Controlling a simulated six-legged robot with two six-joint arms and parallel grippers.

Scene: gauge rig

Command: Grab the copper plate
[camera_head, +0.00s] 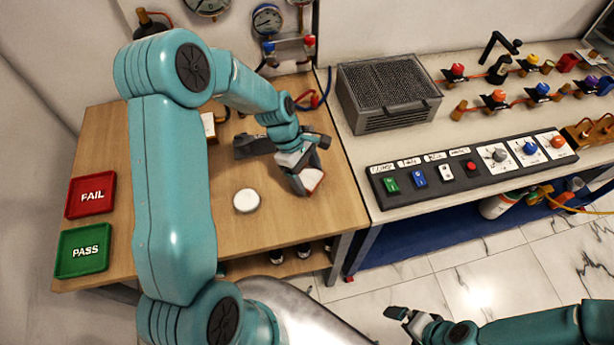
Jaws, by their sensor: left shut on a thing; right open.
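My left gripper (306,174) is over the right part of the wooden table (290,225). It is shut on a small flat piece (312,182) with a pale face and a reddish edge. This may be the copper plate, but it is too small and too covered by the fingers to be certain. No other copper plate shows clearly. My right gripper (405,319) is open and empty at the bottom, in front of the floor and away from the table.
A white round disc (246,201) lies left of my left gripper. A dark device (254,146) stands behind it. Red FAIL (91,195) and green PASS (83,251) trays lie at the left. A button panel (472,167) and mesh-topped box (388,92) occupy the right bench.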

